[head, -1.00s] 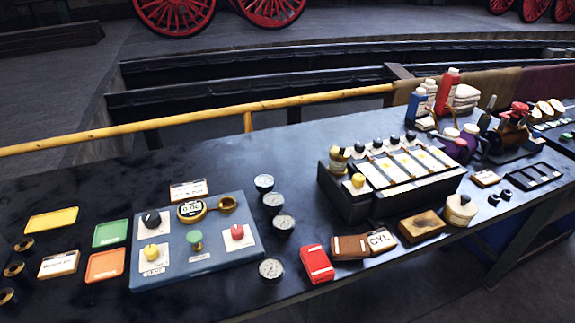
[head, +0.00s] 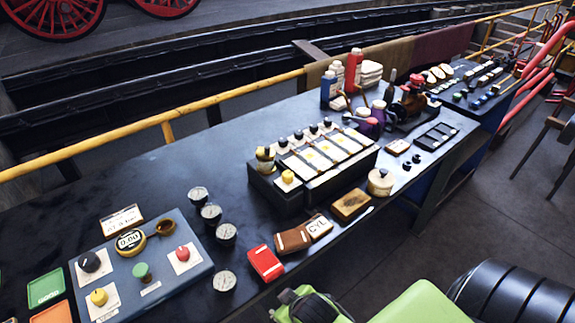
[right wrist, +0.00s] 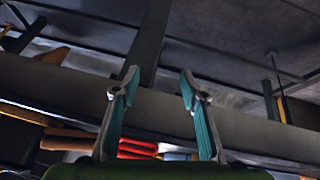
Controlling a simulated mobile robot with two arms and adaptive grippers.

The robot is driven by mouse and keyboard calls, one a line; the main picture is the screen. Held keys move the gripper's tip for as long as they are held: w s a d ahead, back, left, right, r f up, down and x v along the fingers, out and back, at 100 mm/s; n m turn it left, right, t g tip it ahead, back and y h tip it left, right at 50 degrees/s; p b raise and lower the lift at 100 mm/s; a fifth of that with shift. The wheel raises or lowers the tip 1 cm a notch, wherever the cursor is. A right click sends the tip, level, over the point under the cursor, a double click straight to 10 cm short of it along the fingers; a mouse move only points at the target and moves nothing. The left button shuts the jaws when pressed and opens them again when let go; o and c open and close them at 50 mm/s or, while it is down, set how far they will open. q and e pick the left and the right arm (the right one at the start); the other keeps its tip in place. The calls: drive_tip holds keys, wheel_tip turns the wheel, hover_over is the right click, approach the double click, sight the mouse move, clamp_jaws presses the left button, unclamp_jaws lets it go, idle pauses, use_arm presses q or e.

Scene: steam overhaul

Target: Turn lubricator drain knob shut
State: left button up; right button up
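The lubricator (head: 330,180) is a dark box on the bench with a row of pale panels and several black knobs along its back edge. A yellow knob (head: 288,176) sits on its lower left block, with a brass-and-black fitting (head: 265,155) behind it. I cannot tell from its look whether the yellow knob is open or shut. My right gripper (right wrist: 159,80) shows in the right wrist view with its two teal fingers apart and nothing between them. It is away from the lubricator, which that view does not clearly show. My left gripper is not in view.
A blue control panel (head: 140,262) with gauges (head: 211,213) beside it lies left. A red box (head: 266,263), brown blocks (head: 351,205) and a cream pot (head: 381,181) line the bench's front edge. Bottles (head: 354,70) stand behind. A yellow rail (head: 150,122) runs along the back.

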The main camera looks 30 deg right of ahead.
drive_tip(key=shift+t, duration=0.8)
drive_tip(key=r, duration=0.4)
drive_tip(key=w+r+p, duration=0.1)
drive_tip(key=r, duration=0.7)
drive_tip(key=shift+w+d+r, duration=0.15)
drive_tip(key=shift+d+r, duration=0.1)
drive_tip(key=shift+d, duration=0.05)
drive_tip(key=w+a+r+n+t+y, duration=0.1)
drive_tip(key=w+a+r+n+t, duration=0.1)
drive_tip(key=w+r+t, duration=0.4)
drive_tip(key=w+a+r+n+t+y, duration=0.1)
drive_tip(key=w+a+r+n+t, duration=0.1)
drive_tip(key=w+r, duration=0.7)
drive_tip(key=w+a+r+n+t+y, duration=0.1)
drive_tip(key=w+a+r+n+t, duration=0.2)
drive_tip(key=w+r, duration=0.45)
drive_tip(key=w+a+r+n+g+y, duration=0.1)
drive_tip(key=a+r+n+g+y, duration=0.1)
drive_tip(key=a+r+n+y, duration=0.95)
drive_tip(key=n+g+h, duration=1)
drive_tip(key=g+h, duration=0.4)
drive_tip(key=g, duration=0.3)
hover_over(288, 174)
wheel_tip(288, 174, down, 11)
wheel_tip(288, 174, down, 14)
drive_tip(key=p, duration=0.4)
drive_tip(key=shift+r+p, duration=0.25)
drive_tip(key=shift+p, duration=0.15)
